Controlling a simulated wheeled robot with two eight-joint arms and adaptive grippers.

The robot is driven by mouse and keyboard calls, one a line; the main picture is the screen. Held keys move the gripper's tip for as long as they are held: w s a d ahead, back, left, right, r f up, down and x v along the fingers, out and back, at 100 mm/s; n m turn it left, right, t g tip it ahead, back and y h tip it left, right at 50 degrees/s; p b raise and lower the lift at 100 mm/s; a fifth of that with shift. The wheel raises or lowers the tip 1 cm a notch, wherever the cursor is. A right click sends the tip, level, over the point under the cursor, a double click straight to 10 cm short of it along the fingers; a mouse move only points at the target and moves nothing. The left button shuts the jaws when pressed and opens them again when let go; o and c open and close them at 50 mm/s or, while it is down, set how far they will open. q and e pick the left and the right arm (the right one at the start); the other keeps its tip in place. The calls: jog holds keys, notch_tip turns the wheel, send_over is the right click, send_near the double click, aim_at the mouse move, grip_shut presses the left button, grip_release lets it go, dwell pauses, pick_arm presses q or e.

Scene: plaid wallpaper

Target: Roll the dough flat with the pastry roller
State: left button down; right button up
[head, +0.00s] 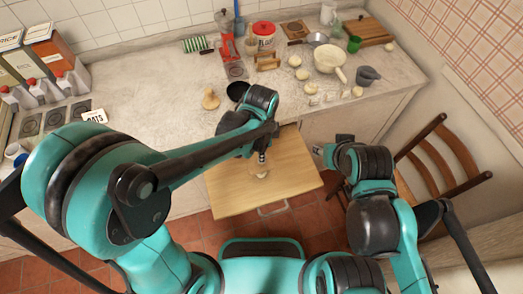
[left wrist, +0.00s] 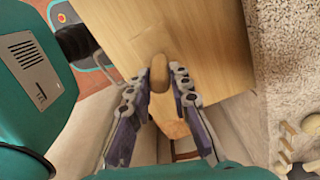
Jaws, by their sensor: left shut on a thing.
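My left gripper (head: 262,153) is over the pull-out wooden board (head: 228,190), pointing down. In the left wrist view its two fingers (left wrist: 163,84) are shut around a short, rounded brown piece, which I take for the pastry roller (left wrist: 158,72). The board (left wrist: 205,40) shows behind it. In the head view a small pale lump, apparently the dough (head: 260,173), lies on the board just below the left gripper. I cannot tell whether the roller touches it. My right gripper (head: 320,150) is right of the board, away from it; its fingers are too small to read.
The counter behind holds a black bowl (head: 237,91), a wooden piece (head: 210,99), a cream pan (head: 330,60), a grey mortar (head: 368,75) and several pale round items. A wooden chair (head: 440,160) stands at right. Most of the board is bare.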

pick_arm(q)
jog(key=shift+f+b, duration=0.3)
jog(key=shift+f, duration=0.2)
dwell(0.6)
